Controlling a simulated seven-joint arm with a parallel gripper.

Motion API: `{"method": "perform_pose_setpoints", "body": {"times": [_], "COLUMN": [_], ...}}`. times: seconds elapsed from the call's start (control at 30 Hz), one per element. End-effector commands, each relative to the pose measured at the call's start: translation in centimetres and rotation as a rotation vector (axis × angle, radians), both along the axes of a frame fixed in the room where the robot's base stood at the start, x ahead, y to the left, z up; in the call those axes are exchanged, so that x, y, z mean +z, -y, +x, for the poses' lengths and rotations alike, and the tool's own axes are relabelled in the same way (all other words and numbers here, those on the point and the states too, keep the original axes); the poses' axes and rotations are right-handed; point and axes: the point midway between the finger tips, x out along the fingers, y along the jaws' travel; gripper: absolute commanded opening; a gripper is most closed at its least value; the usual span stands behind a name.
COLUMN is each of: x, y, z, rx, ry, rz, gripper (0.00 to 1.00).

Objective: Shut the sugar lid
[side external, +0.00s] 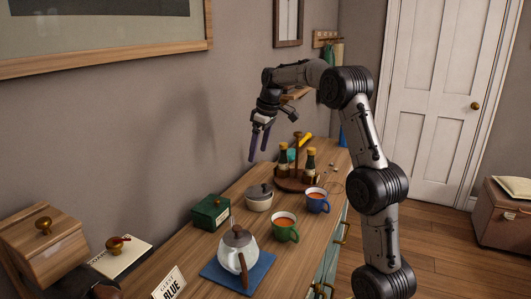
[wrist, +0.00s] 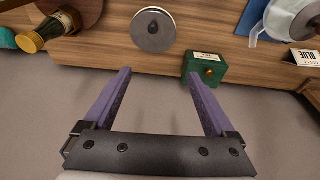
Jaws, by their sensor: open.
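A round pale pot (side external: 258,203) with a grey lid (side external: 260,189) and dark knob stands on the wooden cabinet top near the wall. It looks like the sugar bowl, but I can read no label on it. From above, its lid also shows in the wrist view (wrist: 153,32); I cannot tell how fully the lid is seated. A green box (side external: 210,213) with a brass knob and an unreadable label stands beside it, also in the wrist view (wrist: 206,69). My gripper (side external: 257,156) is open and empty, high above the pot, its purple fingers spread in the wrist view (wrist: 158,74).
A green cup (side external: 286,232) and a blue cup (side external: 318,204) hold brown drink. Bottles stand on a round wooden tray (side external: 284,182). A "BLUE" card (side external: 170,284) is in front. The wall is close behind.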

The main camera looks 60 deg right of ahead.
Motion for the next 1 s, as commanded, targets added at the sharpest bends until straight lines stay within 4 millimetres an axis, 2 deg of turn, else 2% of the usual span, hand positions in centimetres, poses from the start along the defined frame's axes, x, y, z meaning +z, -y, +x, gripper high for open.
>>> {"method": "perform_pose_setpoints", "body": {"times": [0.07,0.2,0.37,0.7,0.83,1.0], "x": [-1.5,-2.3,-4.4,-10.1,-11.3,-11.7], "y": [1.3,2.1,2.0,2.0,2.1,2.1], "z": [-0.7,-1.3,-0.9,0.3,0.6,0.7], "rx": [-0.029,-0.051,-0.050,-0.049,-0.049,-0.049], "ry": [-0.023,-0.030,-0.032,-0.031,-0.030,-0.029], "rz": [0.019,0.026,0.027,0.025,0.025,0.024], "gripper": [0.90,0.90,0.90,0.90,0.90,0.90]}}
